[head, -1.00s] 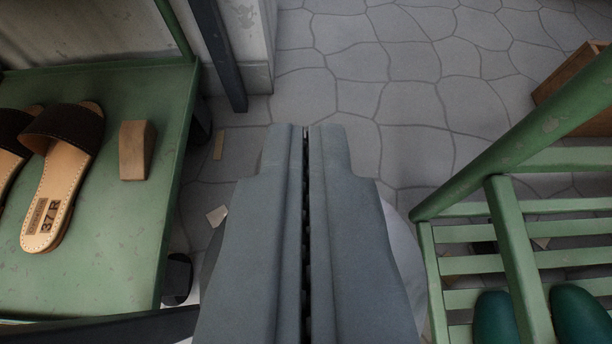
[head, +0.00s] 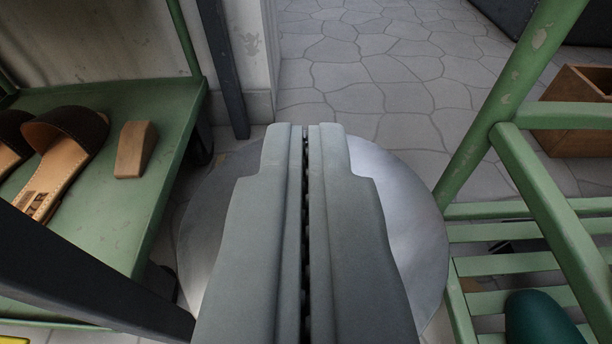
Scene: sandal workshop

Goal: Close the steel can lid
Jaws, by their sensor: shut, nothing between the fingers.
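A round, flat steel disc, which looks like the can lid (head: 408,225), shows behind and to both sides of my gripper. Its middle is hidden by the gripper, and I see no can body below it. Its face is smooth grey metal, brighter on the right side. My gripper (head: 305,130) is shut and empty, in front of the disc in the picture, its tips near the disc's far edge. I cannot tell whether they touch or how far the lid is tilted.
A green bench (head: 125,215) with sandals (head: 68,140) and a wooden wedge (head: 134,150) stands at left. A green slatted rack (head: 500,265) with a dark green shoe last (head: 540,318) stands at right. A wooden box (head: 570,135) is behind it. The stone floor (head: 375,75) ahead is clear.

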